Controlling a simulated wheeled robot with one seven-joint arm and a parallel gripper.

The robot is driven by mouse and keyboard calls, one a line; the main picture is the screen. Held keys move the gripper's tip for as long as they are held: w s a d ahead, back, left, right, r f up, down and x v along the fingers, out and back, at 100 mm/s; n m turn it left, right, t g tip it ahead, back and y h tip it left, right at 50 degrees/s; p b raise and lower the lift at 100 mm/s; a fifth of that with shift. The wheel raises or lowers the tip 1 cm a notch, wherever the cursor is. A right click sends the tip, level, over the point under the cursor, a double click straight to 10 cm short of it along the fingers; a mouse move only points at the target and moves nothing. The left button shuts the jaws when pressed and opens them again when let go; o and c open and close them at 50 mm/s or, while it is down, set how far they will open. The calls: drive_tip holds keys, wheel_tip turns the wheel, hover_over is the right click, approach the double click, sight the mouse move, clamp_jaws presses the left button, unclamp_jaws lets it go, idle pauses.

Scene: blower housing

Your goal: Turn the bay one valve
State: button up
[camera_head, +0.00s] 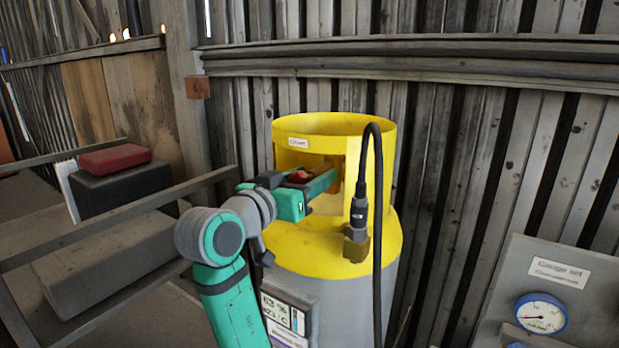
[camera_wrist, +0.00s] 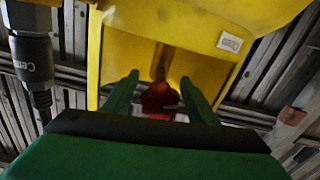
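A red valve knob (camera_wrist: 160,98) on a brass-coloured stem (camera_wrist: 162,62) sits inside a yellow collar. It shows in the wrist view between my gripper's two green fingers, with a narrow gap seen on each side. My gripper (camera_wrist: 160,85) looks open around the knob; firm contact cannot be made out. In the head view my gripper (camera_head: 318,184) reaches into the opening of the yellow collar (camera_head: 375,135) from the left. Some red of the knob (camera_head: 299,176) shows there, and the rest is hidden by my gripper. No readable label marks it as bay one.
A black cable with a connector (camera_head: 357,218) loops down the collar's front, right of my gripper. A grey cylinder with a display (camera_head: 284,312) stands below. A gauge panel (camera_head: 545,280) is at right. A rail shelf (camera_head: 120,215) with a black box (camera_head: 125,190) is at left.

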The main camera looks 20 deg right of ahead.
drive_tip(key=c, duration=0.9)
drive_tip(key=shift+o, duration=0.2)
drive_tip(key=shift+a+m, duration=0.1)
drive_tip(key=shift+m, duration=0.3)
drive_tip(key=m, duration=0.3)
drive_tip(key=shift+f, duration=0.1)
drive_tip(key=m, duration=1.1)
drive_tip(key=shift+w+m, duration=0.1)
drive_tip(key=shift+m, duration=0.3)
drive_tip(key=m, duration=0.5)
drive_tip(key=shift+m, duration=0.4)
